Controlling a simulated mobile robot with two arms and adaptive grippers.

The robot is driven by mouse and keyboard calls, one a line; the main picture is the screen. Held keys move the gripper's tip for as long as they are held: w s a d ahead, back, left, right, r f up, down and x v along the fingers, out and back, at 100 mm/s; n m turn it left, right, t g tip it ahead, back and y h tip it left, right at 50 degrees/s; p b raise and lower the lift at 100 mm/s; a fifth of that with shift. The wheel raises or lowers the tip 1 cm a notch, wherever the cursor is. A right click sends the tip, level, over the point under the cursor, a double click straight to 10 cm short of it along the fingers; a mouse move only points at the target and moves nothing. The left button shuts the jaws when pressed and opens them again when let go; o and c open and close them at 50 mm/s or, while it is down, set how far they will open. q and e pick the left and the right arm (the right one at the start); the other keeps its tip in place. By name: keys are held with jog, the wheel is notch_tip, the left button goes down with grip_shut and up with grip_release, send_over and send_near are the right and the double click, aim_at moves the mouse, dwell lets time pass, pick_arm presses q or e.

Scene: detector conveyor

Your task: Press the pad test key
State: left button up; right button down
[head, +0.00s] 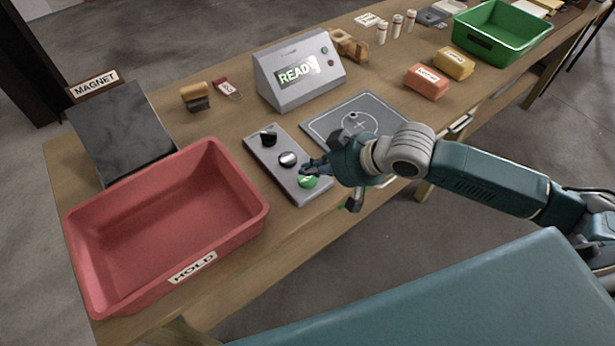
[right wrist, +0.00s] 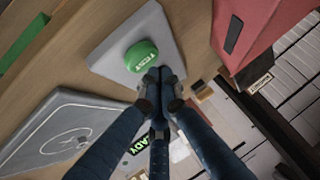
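A grey key panel (head: 262,158) lies on the bench with a black knob (head: 268,137), a silver-topped key (head: 288,159) and a green key (head: 309,183). In the right wrist view the green key (right wrist: 141,56) reads TEST, and its panel (right wrist: 168,30) lies under it. My right gripper (head: 306,168) is over the panel, beside the green key. In the wrist view its fingertips (right wrist: 161,76) are together with nothing between them, close to the key's edge; I cannot tell whether they touch it. The fingers hide the other controls there. My left gripper is not in view.
A grey pad (head: 331,127) with a circle and cross lies right of the panel, partly behind my right arm. A display box (head: 291,93) reading READY stands behind. A red HOLD tray (head: 247,222) is left; a green tray (head: 478,48) is far right.

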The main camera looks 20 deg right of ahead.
aim_at(310, 180)
jog(key=shift+f, duration=0.15)
dwell(0.4)
jog(key=shift+f, duration=0.25)
jog(key=shift+f, duration=0.5)
dwell(0.5)
jog(key=shift+r, duration=0.1)
jog(key=shift+r+p, duration=0.8)
jog(key=shift+p, duration=0.55)
notch_tip(310, 180, up, 5)
jog(key=p, duration=0.6)
